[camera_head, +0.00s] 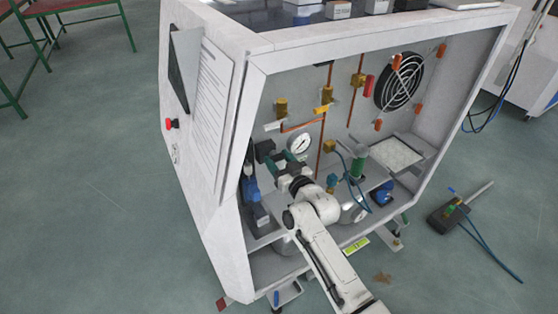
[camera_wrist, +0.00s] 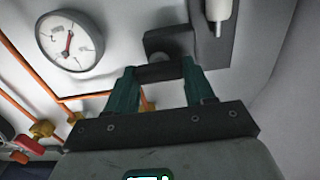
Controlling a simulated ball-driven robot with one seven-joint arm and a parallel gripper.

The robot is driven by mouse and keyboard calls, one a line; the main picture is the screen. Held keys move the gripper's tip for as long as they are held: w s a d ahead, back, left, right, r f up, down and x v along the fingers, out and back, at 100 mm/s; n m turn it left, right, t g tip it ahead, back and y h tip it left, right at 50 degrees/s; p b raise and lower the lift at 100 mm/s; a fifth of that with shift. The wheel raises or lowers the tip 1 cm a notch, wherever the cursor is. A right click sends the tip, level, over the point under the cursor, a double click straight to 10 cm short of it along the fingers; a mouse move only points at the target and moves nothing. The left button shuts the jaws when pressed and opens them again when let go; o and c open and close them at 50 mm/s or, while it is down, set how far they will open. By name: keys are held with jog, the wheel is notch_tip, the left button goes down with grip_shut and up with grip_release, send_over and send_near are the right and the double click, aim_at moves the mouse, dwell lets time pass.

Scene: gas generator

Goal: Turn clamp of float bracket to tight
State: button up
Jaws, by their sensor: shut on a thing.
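In the wrist view, the float bracket (camera_wrist: 209,47) is a grey plate with a white, rounded cylinder (camera_wrist: 217,10) in front of it. A dark clamp (camera_wrist: 160,72) sits low on the bracket, under a dark block (camera_wrist: 168,40). My gripper (camera_wrist: 159,71) is shut on the clamp, with one green finger on each side of it. In the head view, my gripper (camera_head: 279,163) reaches into the left part of the cabinet, beside a dark block (camera_head: 264,150). The clamp itself is hidden there behind my gripper, and its exact angle is hard to read.
A round pressure gauge (camera_wrist: 70,41) and copper pipes are close to the left of my gripper in the wrist view. The cabinet (camera_head: 253,75) also holds brass valves, a fan (camera_head: 398,82) and a green-topped part (camera_head: 359,156). A tool (camera_head: 452,214) lies on the floor at right.

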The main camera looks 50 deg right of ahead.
jog(key=shift+m, duration=0.3)
jog(key=m, duration=0.3)
jog(key=shift+m, duration=0.4)
jog(key=m, duration=0.4)
jog(key=shift+d, duration=0.1)
jog(key=m+p, duration=0.1)
jog(key=m, duration=0.4)
jog(key=shift+f, duration=0.1)
jog(key=m+p, duration=0.1)
jog(key=m, duration=0.3)
jog(key=shift+d+f, duration=0.1)
jog(key=shift+f, duration=0.05)
jog(key=shift+s+m, duration=0.1)
jog(key=shift+m, duration=0.2)
jog(key=o, duration=1)
jog(key=shift+o, duration=0.2)
